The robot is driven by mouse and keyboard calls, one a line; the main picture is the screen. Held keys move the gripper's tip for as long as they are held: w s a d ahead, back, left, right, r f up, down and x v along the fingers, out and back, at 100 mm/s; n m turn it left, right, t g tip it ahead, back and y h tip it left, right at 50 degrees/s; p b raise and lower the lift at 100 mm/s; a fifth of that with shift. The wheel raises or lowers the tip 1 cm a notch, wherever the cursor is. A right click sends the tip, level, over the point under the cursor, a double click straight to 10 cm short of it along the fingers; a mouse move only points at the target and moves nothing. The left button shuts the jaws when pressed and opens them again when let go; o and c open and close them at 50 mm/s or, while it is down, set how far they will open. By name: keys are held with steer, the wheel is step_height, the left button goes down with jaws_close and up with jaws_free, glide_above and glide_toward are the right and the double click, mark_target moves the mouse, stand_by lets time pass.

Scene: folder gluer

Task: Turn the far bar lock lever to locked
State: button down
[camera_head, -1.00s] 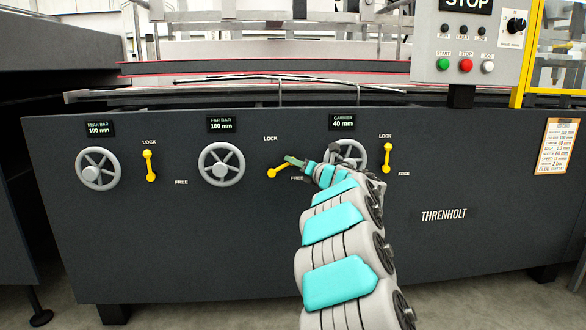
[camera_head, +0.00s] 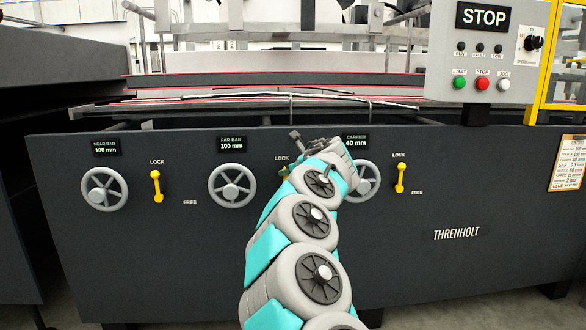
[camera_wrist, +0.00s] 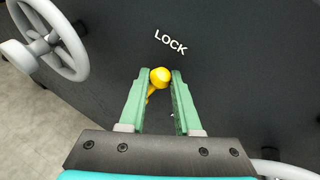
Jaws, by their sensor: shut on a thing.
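The yellow far bar lock lever shows in the wrist view, its round knob (camera_wrist: 160,76) between the two green fingertips of my gripper (camera_wrist: 160,88). My gripper is shut on the lever near the knob. A short piece of the stem shows below the knob, and the rest is hidden by the fingers. The knob lies below the white LOCK label (camera_wrist: 170,42), and the lever looks roughly upright. In the head view my arm hides the lever and most of its labels.
The far bar handwheel (camera_head: 232,185) is left of my gripper and the carrier handwheel (camera_head: 364,180) is partly behind my arm. The near bar lever (camera_head: 156,187) and carrier lever (camera_head: 400,178) stand upright. A control box (camera_head: 480,50) hangs at upper right.

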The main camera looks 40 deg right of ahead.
steer(key=shift+w+a+r+n+g+h+p, duration=0.1)
steer(key=shift+w+a+n+g+h+p, duration=0.2)
steer(key=shift+w+a+n+h+p, duration=0.2)
steer(key=shift+a, duration=0.1)
steer(key=c, duration=0.9)
jaws_free()
steer(key=shift+s, duration=0.1)
steer(key=shift+v, duration=3.85)
